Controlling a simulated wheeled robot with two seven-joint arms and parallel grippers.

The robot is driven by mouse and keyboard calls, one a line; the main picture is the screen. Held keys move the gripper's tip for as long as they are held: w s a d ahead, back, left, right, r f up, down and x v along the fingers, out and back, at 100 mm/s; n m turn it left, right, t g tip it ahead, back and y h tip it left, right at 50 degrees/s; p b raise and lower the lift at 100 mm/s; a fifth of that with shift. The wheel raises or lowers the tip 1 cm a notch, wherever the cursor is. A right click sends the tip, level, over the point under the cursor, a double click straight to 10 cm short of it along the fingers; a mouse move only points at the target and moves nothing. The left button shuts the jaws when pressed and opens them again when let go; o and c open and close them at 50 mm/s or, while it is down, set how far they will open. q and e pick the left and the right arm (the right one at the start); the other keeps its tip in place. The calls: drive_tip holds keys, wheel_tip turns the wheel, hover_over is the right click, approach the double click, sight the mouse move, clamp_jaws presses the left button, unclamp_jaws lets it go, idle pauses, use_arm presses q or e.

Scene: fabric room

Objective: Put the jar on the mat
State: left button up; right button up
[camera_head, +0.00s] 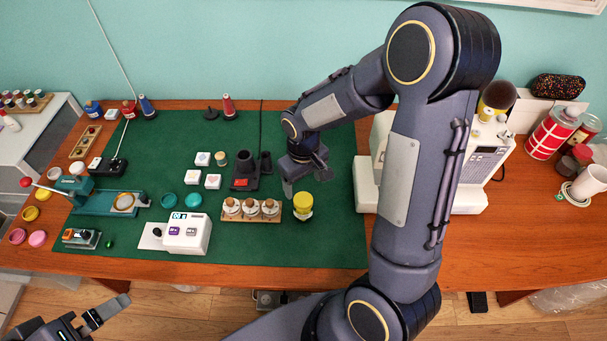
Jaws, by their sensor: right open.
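A small jar with a yellow lid (303,202) stands upright on the green mat (325,245), just right of a wooden rack. It is the likeliest jar of the task. My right gripper (306,178) is open, just behind and above the yellow lid in the picture, with nothing seen between its fingers. Whether a finger touches the jar cannot be told. My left gripper (105,312) is low at the bottom left, off the table's front edge, and only partly in view.
A white device (188,234) stands near the mat's front edge. A white sewing machine (471,185) stands partly behind my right arm. Thread spools stand at the back. The mat's front right is clear.

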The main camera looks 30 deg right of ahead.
drive_tip(key=s+r+m+t+y, duration=0.2)
drive_tip(key=s+r, duration=0.5)
drive_tip(key=r, duration=0.4)
drive_tip(key=s+a+r+m+t+y, duration=0.1)
drive_tip(key=s+a+r+t, duration=0.2)
drive_tip(key=s, duration=0.7)
drive_tip(key=shift+a+r+t+y, duration=0.3)
drive_tip(key=shift+a+r+y, duration=0.1)
drive_tip(key=shift+a+r, duration=0.25)
drive_tip(key=shift+w, duration=0.1)
